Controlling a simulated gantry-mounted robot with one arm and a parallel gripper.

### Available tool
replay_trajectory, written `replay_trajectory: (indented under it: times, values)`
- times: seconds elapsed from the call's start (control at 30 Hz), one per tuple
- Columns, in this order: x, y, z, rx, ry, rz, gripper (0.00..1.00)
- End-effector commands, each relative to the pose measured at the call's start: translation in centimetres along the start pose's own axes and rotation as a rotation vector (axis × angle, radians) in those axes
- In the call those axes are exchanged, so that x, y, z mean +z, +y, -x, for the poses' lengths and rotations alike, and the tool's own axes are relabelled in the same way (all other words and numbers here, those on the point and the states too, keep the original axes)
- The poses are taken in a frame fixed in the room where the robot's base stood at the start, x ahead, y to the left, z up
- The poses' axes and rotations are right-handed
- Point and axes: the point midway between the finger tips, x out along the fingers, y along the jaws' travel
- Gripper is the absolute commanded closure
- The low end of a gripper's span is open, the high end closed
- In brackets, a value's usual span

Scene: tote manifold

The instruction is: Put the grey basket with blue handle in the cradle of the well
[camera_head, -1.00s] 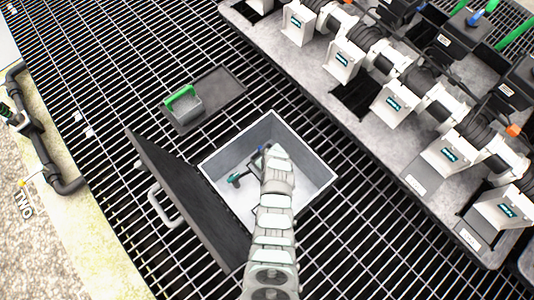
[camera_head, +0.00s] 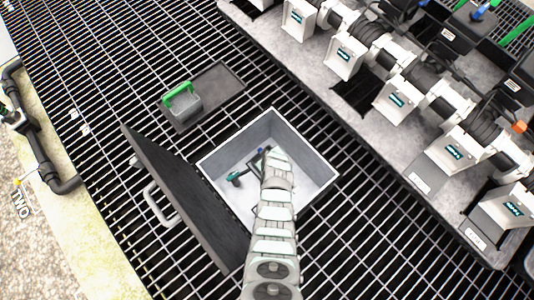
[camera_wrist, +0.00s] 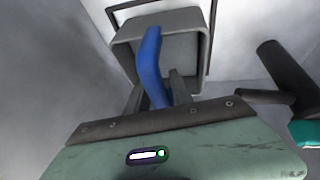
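The grey basket (camera_wrist: 190,50) with its blue handle (camera_wrist: 150,62) is at the top middle of the wrist view. My gripper (camera_wrist: 157,92) is at the handle, one finger on each side of it. A gap shows beside the left finger, so it looks open; contact on the right is unclear. In the head view, my gripper is inside the open light-grey well (camera_head: 222,153), largely hidden by my arm. A bit of blue shows by my wrist there; the basket body is hidden. A thin dark frame (camera_wrist: 212,25) runs behind the basket; I cannot tell whether it is the cradle.
A dark tool with a teal end (camera_head: 234,176) lies in the well. The raised dark lid (camera_head: 185,190) stands left of it. A grey basket with green handle (camera_head: 183,101) sits on a dark plate (camera_head: 222,83) behind. A manifold bench (camera_head: 305,58) fills the right.

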Motion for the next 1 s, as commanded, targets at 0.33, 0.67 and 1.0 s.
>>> replay_trajectory:
  times: [0.33, 0.67, 1.0]
  values:
    - [0.0, 0.0, 0.1, 0.000, 0.000, 0.000, 0.64]
    - [-0.2, 0.1, 2.7, 0.002, 0.001, 0.000, 0.64]
    - [-0.2, 0.2, 7.6, 0.003, 0.002, 0.000, 0.64]
